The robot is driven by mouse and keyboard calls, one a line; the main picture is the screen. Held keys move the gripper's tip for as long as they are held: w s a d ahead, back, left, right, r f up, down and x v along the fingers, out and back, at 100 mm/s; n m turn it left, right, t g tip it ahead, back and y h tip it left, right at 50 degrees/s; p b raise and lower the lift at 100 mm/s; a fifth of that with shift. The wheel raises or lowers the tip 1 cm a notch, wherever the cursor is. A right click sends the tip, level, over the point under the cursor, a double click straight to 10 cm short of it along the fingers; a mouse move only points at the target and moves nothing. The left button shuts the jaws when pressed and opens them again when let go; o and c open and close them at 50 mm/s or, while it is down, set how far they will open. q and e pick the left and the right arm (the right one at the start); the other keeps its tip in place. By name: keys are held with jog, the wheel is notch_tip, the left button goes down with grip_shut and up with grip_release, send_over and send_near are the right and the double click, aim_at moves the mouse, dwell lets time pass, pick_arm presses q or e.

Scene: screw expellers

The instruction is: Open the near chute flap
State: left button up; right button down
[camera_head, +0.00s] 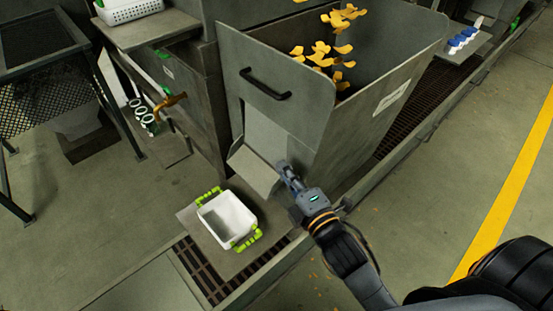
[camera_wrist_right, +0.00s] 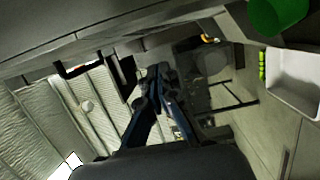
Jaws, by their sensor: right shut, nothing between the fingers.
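The near chute is at the lower front of a grey metal hopper (camera_head: 345,125) in the head view. A pale grey plate (camera_head: 265,135) shows in its opening, and a tilted metal plate (camera_head: 253,172) sticks out below, sloping toward the floor. I cannot tell for sure which plate is the flap. My right gripper (camera_head: 282,167) is shut and empty, with its tips at the right edge of the tilted plate; contact is unclear. Its closed fingers (camera_wrist_right: 160,74) also show in the wrist view. My left gripper is out of view.
A white bin with green handles (camera_head: 228,219) stands below the chute. A black bar handle (camera_head: 265,84) is on the hopper's front, and orange pieces (camera_head: 322,55) show at its top. A brass tap (camera_head: 170,104) is at the left. Open floor (camera_head: 450,150) lies right.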

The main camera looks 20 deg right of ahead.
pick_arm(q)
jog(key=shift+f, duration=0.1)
pick_arm(e)
jog(key=shift+s+d, duration=0.2)
jog(key=shift+s, duration=1.2)
jog(key=shift+s+d, duration=0.15)
jog(key=shift+s, duration=1.2)
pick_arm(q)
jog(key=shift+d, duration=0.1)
